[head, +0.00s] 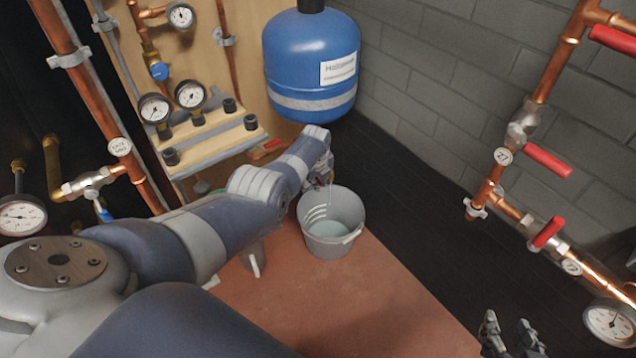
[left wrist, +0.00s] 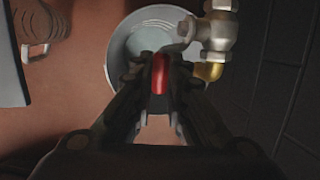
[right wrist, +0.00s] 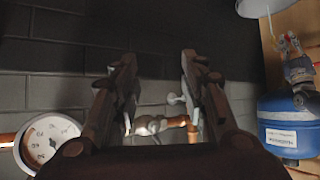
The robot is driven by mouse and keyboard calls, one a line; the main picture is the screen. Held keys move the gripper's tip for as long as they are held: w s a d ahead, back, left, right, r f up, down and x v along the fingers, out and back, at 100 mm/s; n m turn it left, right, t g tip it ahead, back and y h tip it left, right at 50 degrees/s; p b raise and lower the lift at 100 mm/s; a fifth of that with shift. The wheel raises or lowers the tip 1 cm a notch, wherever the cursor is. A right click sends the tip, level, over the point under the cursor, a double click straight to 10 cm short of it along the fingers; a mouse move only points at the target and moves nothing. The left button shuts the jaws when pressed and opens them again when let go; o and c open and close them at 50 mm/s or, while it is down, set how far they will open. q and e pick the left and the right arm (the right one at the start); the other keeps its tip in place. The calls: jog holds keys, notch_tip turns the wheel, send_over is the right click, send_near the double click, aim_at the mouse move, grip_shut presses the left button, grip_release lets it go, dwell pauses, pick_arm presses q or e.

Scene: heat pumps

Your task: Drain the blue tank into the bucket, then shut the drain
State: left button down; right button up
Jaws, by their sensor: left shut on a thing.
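The blue tank (head: 312,60) hangs in front of the wooden panel, with a white label. A grey bucket (head: 350,243) stands on the reddish floor below it, with pale water inside. A thin pale stream shows above the bucket. My left gripper (head: 322,180) is below the tank, over the bucket's back rim. In the left wrist view its fingers are closed on a red valve handle (left wrist: 160,73), beside the metal drain valve (left wrist: 218,35) with its brass outlet over the bucket. My right gripper (head: 512,342) is at the lower right, open and empty, away from the tank.
Copper pipes with red-handled valves (head: 548,161) and a gauge (head: 610,322) run along the right wall. Gauges (head: 155,108) and a manifold are on the wooden panel (head: 262,45). The floor right of the bucket is clear.

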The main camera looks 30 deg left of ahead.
pick_arm(q)
jog(key=shift+a+r, duration=0.1)
jog(key=shift+r+h+b, duration=0.15)
jog(key=shift+h+b, duration=0.3)
jog(key=shift+h, duration=0.05)
pick_arm(e)
jog(key=shift+w+a+r+t+y, duration=0.15)
jog(key=shift+w+a+r+t, duration=0.1)
jog(key=shift+w+r+t, duration=0.35)
jog(key=shift+w+a+r+t+y, duration=0.1)
jog(key=shift+w+a+r+t, duration=0.25)
jog(key=shift+r, duration=0.5)
jog(key=shift+w+a+r+t+y, duration=0.15)
jog(key=shift+w+r+t, duration=0.2)
jog(key=shift+w+r, duration=0.3)
pick_arm(q)
jog(key=c, duration=1.6)
grip_release()
jog(key=shift+r, duration=0.2)
